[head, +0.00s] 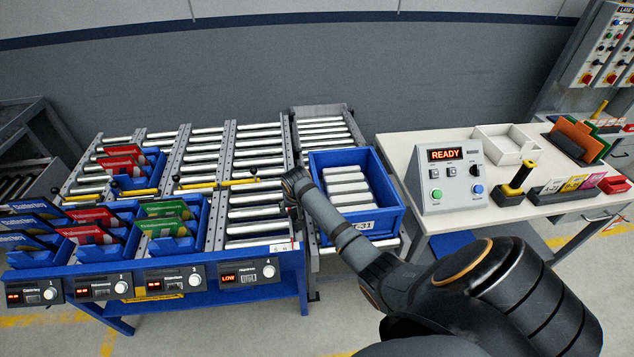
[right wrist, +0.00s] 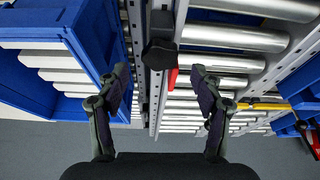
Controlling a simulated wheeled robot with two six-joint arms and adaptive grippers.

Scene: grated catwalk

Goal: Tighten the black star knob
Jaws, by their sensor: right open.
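The black star knob (right wrist: 160,52) shows in the right wrist view, on the metal rail between the roller lanes, with a small red piece (right wrist: 172,78) beside it. My right gripper (right wrist: 162,88) is open, its two fingers apart on the left and right in that view. The knob lies between and beyond the fingertips in the picture, and neither finger appears to touch it. In the head view my right gripper (head: 294,186) is at the rail between the fourth lane and the blue tote, and it hides the knob there. My left gripper is not in view.
The blue tote (head: 393,222) with white cartons stands close beside my right gripper. Roller lanes (head: 258,200) with yellow-handled bars (head: 245,181) and blue bins lie to the left. A white table (head: 398,145) carries a control box (head: 446,172) reading READY.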

